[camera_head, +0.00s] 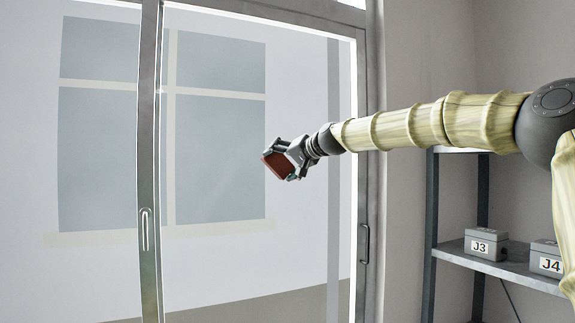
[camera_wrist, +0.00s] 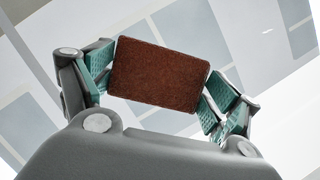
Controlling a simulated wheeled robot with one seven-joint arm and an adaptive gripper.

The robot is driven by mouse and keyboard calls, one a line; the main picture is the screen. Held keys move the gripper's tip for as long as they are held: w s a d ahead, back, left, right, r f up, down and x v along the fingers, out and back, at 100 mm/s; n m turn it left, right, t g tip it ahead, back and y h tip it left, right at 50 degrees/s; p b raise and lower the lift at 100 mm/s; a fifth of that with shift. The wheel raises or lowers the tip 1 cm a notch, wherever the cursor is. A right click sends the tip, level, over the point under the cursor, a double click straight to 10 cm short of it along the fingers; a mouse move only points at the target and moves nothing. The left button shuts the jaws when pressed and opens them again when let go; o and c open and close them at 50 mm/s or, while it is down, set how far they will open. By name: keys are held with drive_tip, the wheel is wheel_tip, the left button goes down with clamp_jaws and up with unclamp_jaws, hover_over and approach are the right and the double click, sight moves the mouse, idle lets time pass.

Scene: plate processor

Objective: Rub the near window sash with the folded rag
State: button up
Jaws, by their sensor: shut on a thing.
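The folded rag (camera_head: 277,165) is a reddish-brown flat block at the tip of my gripper (camera_head: 289,160). In the wrist view, the rag (camera_wrist: 157,75) sits between the two teal-padded fingers of my gripper (camera_wrist: 155,80), which are shut on its left and right ends. The window has two tall glass panels in grey frames. The right sash (camera_head: 362,200) has a dark handle on its right side, and the rag is in front of its glass. I cannot tell whether the rag touches the glass, nor which sash is the near one.
The left panel's frame (camera_head: 149,120) carries a pale handle (camera_head: 146,229). At the right, a grey metal shelf (camera_head: 480,262) holds a box marked J3 (camera_head: 485,245) and a box marked J4 (camera_head: 547,256). My arm passes above this shelf. A bare wall (camera_head: 415,60) lies between window and shelf.

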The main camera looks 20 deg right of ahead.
drive_tip(key=shift+s+a+b, duration=0.15)
drive_tip(key=shift+a+b, duration=0.25)
drive_tip(key=shift+a, duration=3.85)
drive_tip(key=shift+s, duration=0.1)
drive_tip(key=shift+s+f+b, duration=0.1)
drive_tip(key=shift+s+b, duration=0.35)
drive_tip(key=shift+s, duration=0.05)
drive_tip(key=shift+s+d+b, duration=0.15)
drive_tip(key=shift+s+b, duration=0.85)
drive_tip(key=shift+s, duration=1.45)
drive_tip(key=s, duration=0.3)
drive_tip(key=shift+p, duration=0.3)
drive_tip(key=shift+w, duration=0.1)
